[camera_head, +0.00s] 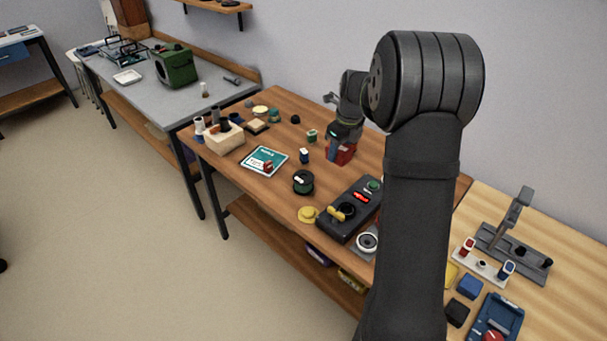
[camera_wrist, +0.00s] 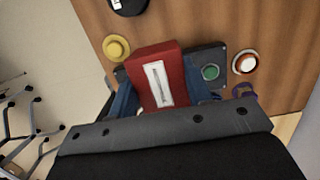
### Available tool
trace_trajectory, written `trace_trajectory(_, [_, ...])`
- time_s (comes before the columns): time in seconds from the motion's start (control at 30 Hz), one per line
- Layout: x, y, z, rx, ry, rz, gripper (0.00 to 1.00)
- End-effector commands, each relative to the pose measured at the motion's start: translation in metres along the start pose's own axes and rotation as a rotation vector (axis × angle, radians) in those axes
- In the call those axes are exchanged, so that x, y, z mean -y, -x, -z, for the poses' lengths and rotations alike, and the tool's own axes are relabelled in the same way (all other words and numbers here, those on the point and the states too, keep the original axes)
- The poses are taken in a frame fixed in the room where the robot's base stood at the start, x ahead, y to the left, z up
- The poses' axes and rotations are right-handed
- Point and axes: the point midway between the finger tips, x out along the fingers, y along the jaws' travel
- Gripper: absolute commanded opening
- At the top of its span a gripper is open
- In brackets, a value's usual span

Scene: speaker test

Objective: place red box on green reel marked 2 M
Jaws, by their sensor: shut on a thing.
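My gripper (camera_wrist: 162,92) is shut on the red box (camera_wrist: 168,62), with blue fingers on either side of it. The box has a pale label facing the wrist camera. In the head view my gripper (camera_head: 342,137) points down and the red box (camera_head: 340,153) shows below it, partly hidden by the gripper. The dark green reel (camera_head: 303,187) with a small white label lies on the wooden bench, left of and nearer than the box. Part of a dark round thing with a white label, apparently the reel (camera_wrist: 128,6), shows at the wrist view's top edge. Its marking is unreadable.
A black test device (camera_head: 350,210) with a red display stands right of the reel, with a yellow round part (camera_head: 308,214) beside it. A small blue-and-white container (camera_head: 304,156) and a teal card (camera_head: 256,157) lie behind the reel. My arm hides some bench.

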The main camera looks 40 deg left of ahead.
Motion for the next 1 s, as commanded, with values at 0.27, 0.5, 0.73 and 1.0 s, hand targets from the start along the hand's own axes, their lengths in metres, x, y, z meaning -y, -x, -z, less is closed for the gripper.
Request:
trace_trajectory(0.27, [-0.024,-0.045,-0.051,-0.002,0.005,-0.003,0.21])
trace_trajectory(0.5, [-0.038,-0.075,-0.086,0.000,0.003,-0.001,0.21])
trace_trajectory(0.73, [-0.041,-0.088,-0.090,-0.001,-0.001,-0.002,0.21])
trace_trajectory(1.0, [-0.040,-0.121,-0.085,0.000,0.000,0.000,0.21])
